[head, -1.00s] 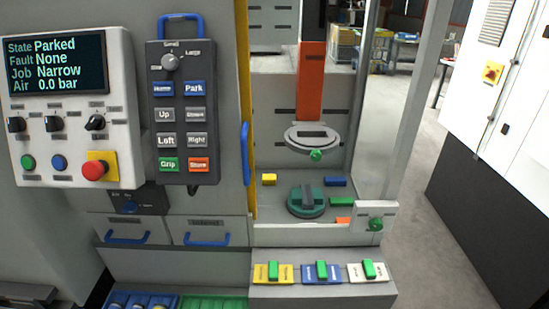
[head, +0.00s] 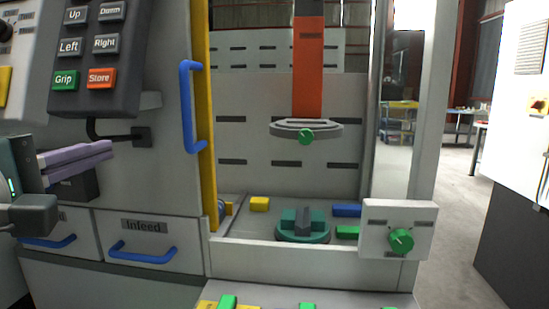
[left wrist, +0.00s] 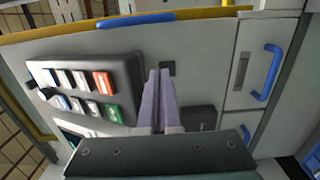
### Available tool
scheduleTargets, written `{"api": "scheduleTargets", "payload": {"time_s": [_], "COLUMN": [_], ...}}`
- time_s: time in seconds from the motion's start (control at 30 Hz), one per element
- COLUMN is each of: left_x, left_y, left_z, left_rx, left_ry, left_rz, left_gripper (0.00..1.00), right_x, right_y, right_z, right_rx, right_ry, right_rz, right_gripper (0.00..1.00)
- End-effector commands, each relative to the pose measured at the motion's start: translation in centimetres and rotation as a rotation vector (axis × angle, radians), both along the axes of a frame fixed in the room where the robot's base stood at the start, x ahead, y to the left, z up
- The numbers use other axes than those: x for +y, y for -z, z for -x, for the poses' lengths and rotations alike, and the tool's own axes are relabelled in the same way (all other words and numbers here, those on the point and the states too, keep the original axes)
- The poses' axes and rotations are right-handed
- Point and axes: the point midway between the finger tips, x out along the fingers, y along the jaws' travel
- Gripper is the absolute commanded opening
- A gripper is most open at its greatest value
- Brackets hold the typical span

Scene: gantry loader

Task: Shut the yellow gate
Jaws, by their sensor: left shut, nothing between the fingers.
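The yellow gate (head: 203,110) shows as a narrow upright yellow edge at the left side of the loader bay, with a blue bar handle (head: 187,108) on it. The bay to its right is uncovered. In the left wrist view the blue handle (left wrist: 136,20) lies along the top, beside a yellow strip. My left gripper (head: 108,153) has come in from the left with its purple fingers together and empty. It is left of and below the handle, apart from it, in front of the grey cabinet. The fingers (left wrist: 160,75) also show in the left wrist view. My right gripper is not in view.
The button pendant (head: 95,55) hangs just above my left gripper. The Infeed drawer (head: 145,238) with a blue handle is below it. Inside the bay are a green fixture (head: 302,228) and several coloured blocks. A panel with a green knob (head: 400,240) stands front right.

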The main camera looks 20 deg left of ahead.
Motion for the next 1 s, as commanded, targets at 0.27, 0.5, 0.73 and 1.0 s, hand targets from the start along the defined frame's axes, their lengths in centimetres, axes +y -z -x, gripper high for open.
{"api": "scheduleTargets", "payload": {"time_s": [0.27, 0.5, 0.73, 1.0], "left_x": [0.8, 1.7, -1.2, -1.9], "left_y": [-0.4, -0.2, -0.3, -0.1], "left_z": [-4.5, -9.5, -10.8, -11.2], "left_rx": [-0.002, 0.001, 0.003, 0.004], "left_ry": [0.003, 0.002, 0.003, 0.002], "left_rz": [-0.001, -0.004, 0.000, -0.004], "left_gripper": [0.00, 0.00, 0.00, 0.00], "right_x": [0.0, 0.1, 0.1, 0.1], "right_y": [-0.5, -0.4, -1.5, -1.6], "right_z": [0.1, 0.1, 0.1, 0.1], "right_rx": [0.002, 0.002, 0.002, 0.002], "right_ry": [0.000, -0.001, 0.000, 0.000], "right_rz": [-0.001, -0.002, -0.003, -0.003], "right_gripper": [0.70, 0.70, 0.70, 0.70]}}
